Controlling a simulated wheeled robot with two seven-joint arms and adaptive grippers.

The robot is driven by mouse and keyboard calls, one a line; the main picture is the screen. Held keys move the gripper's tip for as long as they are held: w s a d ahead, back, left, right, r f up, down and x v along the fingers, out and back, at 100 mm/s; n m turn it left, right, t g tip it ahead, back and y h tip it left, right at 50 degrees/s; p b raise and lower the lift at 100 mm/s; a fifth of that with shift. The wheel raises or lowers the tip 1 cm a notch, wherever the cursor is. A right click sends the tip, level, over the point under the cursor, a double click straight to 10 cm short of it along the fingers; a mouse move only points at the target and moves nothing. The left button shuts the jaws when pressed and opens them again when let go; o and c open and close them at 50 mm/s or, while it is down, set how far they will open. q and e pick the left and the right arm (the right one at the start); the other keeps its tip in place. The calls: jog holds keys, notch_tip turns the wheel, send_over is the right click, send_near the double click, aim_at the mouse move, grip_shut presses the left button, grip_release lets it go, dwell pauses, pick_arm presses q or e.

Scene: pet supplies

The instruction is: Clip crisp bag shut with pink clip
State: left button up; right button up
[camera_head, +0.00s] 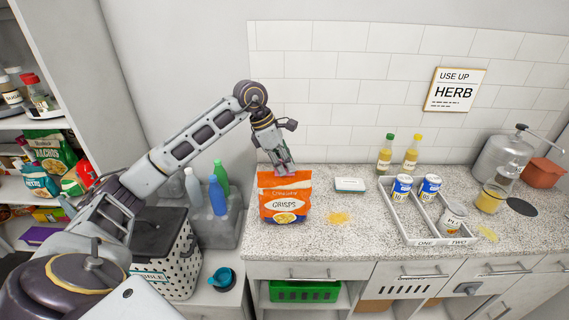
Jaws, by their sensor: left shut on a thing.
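The orange crisp bag (284,198) stands upright on the speckled counter, its label facing me. My left gripper (282,164) points down at the bag's top edge and is shut on the pink clip. Only a little pink shows between the fingertips at the bag's top, so most of the clip is hidden. I cannot tell whether the clip grips the bag's edge. My right gripper is not in view.
A divided grey tray (404,222) holds cans and a tub. Two bottles (385,155) stand behind. A grey crate with bottles (225,232) is left of the bag.

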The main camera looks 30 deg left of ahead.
pick_arm(q)
jog(key=shift+f+b, duration=0.45)
jog(key=shift+f, duration=0.15)
dwell(0.3)
jog(key=o, duration=0.8)
jog(key=shift+r, duration=0.1)
jog(key=v, duration=1.1)
jog(key=shift+r, duration=0.4)
jog(key=shift+s+a, duration=0.1)
